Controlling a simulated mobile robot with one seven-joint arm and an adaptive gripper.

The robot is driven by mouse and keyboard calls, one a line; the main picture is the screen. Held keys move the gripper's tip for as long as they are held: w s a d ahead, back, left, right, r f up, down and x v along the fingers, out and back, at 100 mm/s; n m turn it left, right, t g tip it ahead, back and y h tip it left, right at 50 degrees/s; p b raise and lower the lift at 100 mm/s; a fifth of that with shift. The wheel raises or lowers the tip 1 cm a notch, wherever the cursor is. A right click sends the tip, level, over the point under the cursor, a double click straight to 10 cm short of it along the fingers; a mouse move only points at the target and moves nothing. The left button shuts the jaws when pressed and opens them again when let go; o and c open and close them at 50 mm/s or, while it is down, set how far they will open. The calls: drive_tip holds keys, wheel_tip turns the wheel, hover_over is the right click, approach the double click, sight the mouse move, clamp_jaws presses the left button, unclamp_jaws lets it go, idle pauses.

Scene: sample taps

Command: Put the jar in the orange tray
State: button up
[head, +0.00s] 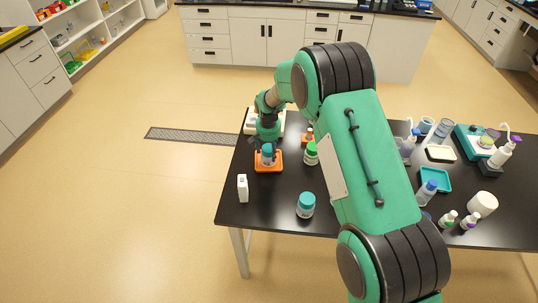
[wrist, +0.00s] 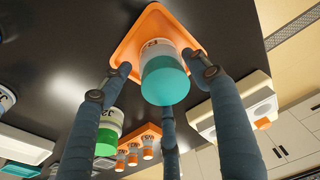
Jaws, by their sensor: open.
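A white-labelled jar with a teal lid (head: 267,150) stands upright in the orange tray (head: 260,167). In the wrist view the jar (wrist: 165,78) shows lid-first, with the tray (wrist: 128,48) beneath it. My gripper (head: 267,143) is right above the jar in the head view. In the wrist view my gripper (wrist: 164,76) is open, its fingers spread around the jar. Two fingers are apart from its sides; the lower finger overlaps the lid's edge in view, and I cannot tell if it touches.
A green-lidded jar (head: 311,154) and an orange rack (head: 307,137) with small vials stand to the right of the tray. A larger teal-lidded jar (head: 306,205) and a white box (head: 242,188) stand nearer on the black table. My arm hides part of the tabletop.

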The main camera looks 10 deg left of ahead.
drive_tip(key=r, duration=0.4)
drive_tip(key=s+r, duration=0.1)
drive_tip(key=r, duration=0.1)
drive_tip(key=shift+r, duration=0.25)
idle(0.3)
drive_tip(key=shift+d+r, duration=0.25)
drive_tip(key=shift+r, duration=0.25)
drive_tip(key=s+d+r+t, duration=0.1)
drive_tip(key=s+d+r, duration=0.45)
drive_tip(key=r, duration=0.35)
drive_tip(key=s+d+r, duration=0.5)
drive_tip(key=d+r, duration=0.2)
drive_tip(key=r, duration=0.2)
drive_tip(key=s+d+r+t, duration=0.1)
drive_tip(key=s+d+r, duration=0.5)
drive_tip(key=r, duration=0.4)
drive_tip(key=s+d+r, duration=0.3)
drive_tip(key=s+d, duration=0.1)
drive_tip(key=s, duration=0.4)
drive_tip(key=s+d+r, duration=0.4)
drive_tip(key=s, duration=0.3)
drive_tip(key=s+d+t, duration=0.1)
drive_tip(key=s+d, duration=0.1)
drive_tip(key=s, duration=0.6)
drive_tip(key=s+d+f+t, duration=0.1)
drive_tip(key=s+d, duration=0.1)
drive_tip(key=s, duration=0.7)
drive_tip(key=shift+s+d+f+m, duration=0.3)
drive_tip(key=shift+d, duration=0.05)
